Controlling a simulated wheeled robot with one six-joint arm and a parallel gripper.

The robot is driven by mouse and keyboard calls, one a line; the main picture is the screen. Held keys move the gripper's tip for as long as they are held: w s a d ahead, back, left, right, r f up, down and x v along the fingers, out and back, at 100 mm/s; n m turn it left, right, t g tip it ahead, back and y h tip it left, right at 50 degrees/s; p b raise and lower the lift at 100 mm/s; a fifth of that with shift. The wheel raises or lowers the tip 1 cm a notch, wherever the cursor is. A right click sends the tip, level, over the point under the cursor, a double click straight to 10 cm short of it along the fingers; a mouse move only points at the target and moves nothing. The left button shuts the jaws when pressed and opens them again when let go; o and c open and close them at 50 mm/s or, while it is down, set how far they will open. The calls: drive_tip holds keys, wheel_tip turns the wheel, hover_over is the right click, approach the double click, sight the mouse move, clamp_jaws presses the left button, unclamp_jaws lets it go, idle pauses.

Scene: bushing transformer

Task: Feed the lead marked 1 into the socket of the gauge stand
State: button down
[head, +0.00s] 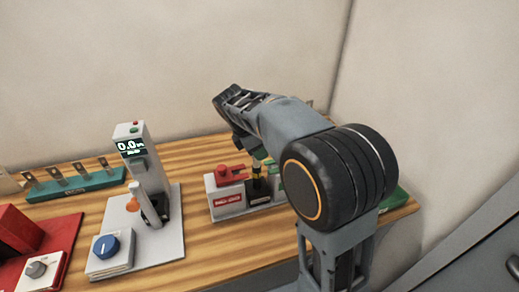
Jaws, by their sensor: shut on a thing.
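The gauge stand (140,160) is a grey upright post with a lit display reading 0.0, standing on a light grey plate left of centre. An orange part and a dark fitting show low on its front; its socket opening is too small to make out. My gripper (254,155) points down right of the stand, over a small grey block, and is mostly hidden by my arm. It is shut on a dark lead with a yellow band (257,171). The lead's mark cannot be read. I cannot tell whether its lower end still sits in the block.
The grey block (228,204) has a red lever on top and a red label. A blue knob box (109,252) stands in front of the gauge stand. A green rack (75,187) with several upright metal tabs lies at back left, and a red unit (20,235) at front left.

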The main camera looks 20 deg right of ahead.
drive_tip(key=c, duration=0.9)
unclamp_jaws()
drive_tip(key=shift+o, duration=0.2)
drive_tip(key=v, duration=1.4)
drive_tip(key=shift+d, duration=0.1)
